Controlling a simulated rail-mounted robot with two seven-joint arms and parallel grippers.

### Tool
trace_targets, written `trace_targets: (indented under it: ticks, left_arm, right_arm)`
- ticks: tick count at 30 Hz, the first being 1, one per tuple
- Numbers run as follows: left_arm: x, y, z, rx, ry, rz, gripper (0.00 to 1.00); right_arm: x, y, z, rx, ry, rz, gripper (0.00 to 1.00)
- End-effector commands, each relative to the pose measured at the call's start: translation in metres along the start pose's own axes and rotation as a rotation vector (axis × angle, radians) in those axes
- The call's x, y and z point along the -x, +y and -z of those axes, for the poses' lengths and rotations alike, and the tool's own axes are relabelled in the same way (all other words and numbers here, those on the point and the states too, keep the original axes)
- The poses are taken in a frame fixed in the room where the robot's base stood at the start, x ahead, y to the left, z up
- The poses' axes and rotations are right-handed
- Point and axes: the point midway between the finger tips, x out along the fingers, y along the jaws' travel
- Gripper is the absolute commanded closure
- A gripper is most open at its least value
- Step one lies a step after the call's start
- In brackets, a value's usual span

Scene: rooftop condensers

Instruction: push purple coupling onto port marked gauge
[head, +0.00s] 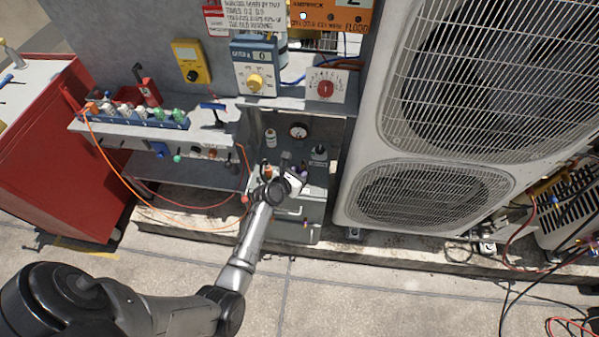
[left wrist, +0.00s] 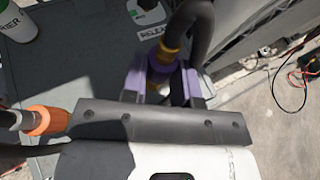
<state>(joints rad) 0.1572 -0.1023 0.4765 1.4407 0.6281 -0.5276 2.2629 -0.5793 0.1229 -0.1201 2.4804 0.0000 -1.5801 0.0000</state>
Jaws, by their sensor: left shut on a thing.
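My left gripper (head: 294,176) reaches over the grey case beside the condenser. In the left wrist view it is shut on the purple coupling (left wrist: 163,84), which has a brass-coloured collar and a thick dark hose curving up from it. Purple also shows beside the gripper in the head view (head: 304,172). The coupling's lower end is hidden by the gripper, so I cannot tell whether it touches a port. I can read no port marked gauge in either view. My right gripper is not in view.
An orange fitting (left wrist: 45,121) is close left of the gripper. A round dial (head: 298,130) is behind, and the condenser (head: 350,215) stands right. A shelf (head: 215,137) with several couplings is left.

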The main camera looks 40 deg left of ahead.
Motion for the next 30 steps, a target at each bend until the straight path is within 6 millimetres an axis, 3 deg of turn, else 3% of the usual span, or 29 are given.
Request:
trace_targets:
  ticks: [30]
  left_arm:
    - [0.0005, 0.0005, 0.0002, 0.000, 0.000, 0.000, 1.00]
  right_arm:
    - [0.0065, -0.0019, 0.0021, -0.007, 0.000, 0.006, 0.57]
